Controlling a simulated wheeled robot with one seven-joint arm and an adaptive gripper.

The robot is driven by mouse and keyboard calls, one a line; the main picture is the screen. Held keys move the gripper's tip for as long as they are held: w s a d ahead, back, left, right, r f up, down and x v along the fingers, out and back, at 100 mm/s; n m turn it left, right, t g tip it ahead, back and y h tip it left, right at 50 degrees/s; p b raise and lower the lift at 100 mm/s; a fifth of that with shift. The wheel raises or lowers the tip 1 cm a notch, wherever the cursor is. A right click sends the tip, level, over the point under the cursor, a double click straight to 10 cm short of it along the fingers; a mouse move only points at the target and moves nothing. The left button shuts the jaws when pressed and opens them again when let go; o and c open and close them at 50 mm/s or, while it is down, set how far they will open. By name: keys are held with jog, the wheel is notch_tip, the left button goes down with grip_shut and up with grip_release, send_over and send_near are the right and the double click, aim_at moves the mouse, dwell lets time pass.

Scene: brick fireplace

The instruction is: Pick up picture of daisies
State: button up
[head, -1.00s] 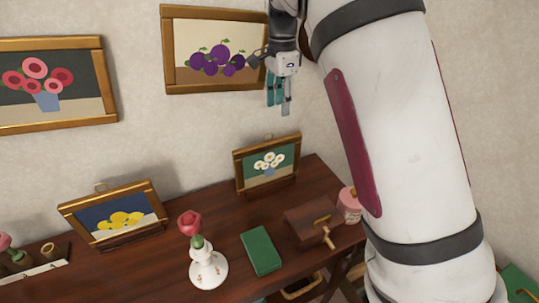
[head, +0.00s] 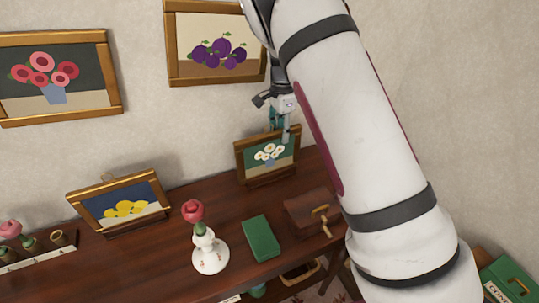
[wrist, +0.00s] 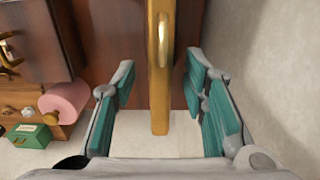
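The picture of daisies (head: 267,158) is a small gold-framed picture with white flowers on green. It stands upright on the dark wooden table, near the wall. In the wrist view I look down on its narrow gold top edge (wrist: 159,95), with a ring at its middle. My gripper (head: 287,136) is at the upper right part of the picture in the head view. In the wrist view my gripper (wrist: 160,92) is open, its teal-padded fingers on either side of the frame, with gaps on both sides.
The table (head: 180,262) also bears a lemon picture (head: 125,208), a white vase with a rose (head: 210,253), a green book (head: 261,238) and a brown box (head: 312,212). A grape picture (head: 216,48) hangs on the wall above. A pink roll (wrist: 64,102) shows in the wrist view.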

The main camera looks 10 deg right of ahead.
jog(key=shift+f, duration=0.65)
grip_shut()
jog(key=shift+r, duration=0.1)
